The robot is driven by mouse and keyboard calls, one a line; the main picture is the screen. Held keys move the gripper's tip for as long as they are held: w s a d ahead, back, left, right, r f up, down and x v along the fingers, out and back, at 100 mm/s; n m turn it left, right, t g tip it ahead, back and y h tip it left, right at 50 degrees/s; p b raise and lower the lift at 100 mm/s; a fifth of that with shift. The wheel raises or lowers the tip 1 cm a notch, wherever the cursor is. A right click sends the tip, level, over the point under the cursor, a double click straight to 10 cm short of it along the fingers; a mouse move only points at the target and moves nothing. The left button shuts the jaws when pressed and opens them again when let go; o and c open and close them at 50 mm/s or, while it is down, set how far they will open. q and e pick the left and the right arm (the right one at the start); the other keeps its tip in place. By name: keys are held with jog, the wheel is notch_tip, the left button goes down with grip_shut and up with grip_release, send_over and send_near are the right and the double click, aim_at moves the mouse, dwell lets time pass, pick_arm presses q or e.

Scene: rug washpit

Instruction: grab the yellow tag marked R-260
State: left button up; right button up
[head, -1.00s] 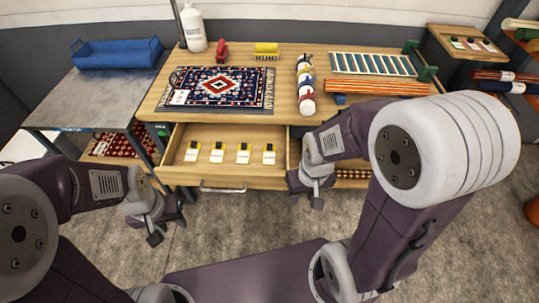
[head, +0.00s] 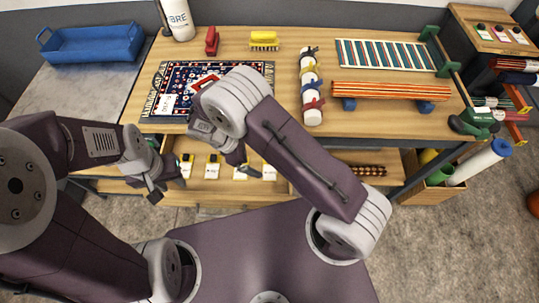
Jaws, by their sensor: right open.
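The open drawer (head: 212,199) under the wooden table holds several white tags with yellow and black ends: the leftmost tag (head: 187,166), a second tag (head: 212,167), a third tag (head: 240,173) and the rightmost tag (head: 268,172). Their lettering is too small to read, so I cannot tell which is R-260. My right gripper (head: 247,168) is open and over the drawer, by the two right tags, partly covering them from view. My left gripper (head: 158,192) is at the drawer's left front; its jaw opening is unclear.
On the wooden tabletop (head: 285,110) are a patterned rug (head: 180,82), a red tool (head: 212,40), a yellow brush (head: 264,40) and a tied white roll (head: 309,85). A blue tray (head: 90,42) sits on the grey side table.

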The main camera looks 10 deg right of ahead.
aim_at(266, 169)
jog(key=x, duration=0.3)
jog(key=shift+s+d+f, duration=0.1)
jog(key=shift+s+f, duration=0.05)
jog(key=shift+f, duration=0.2)
jog(key=p+x, duration=0.1)
jog(key=x, duration=0.3)
jog(key=shift+d+f, duration=0.15)
jog(key=shift+f, duration=0.15)
jog(key=shift+d+f, duration=0.1)
jog(key=shift+f, duration=0.15)
jog(key=c, duration=1)
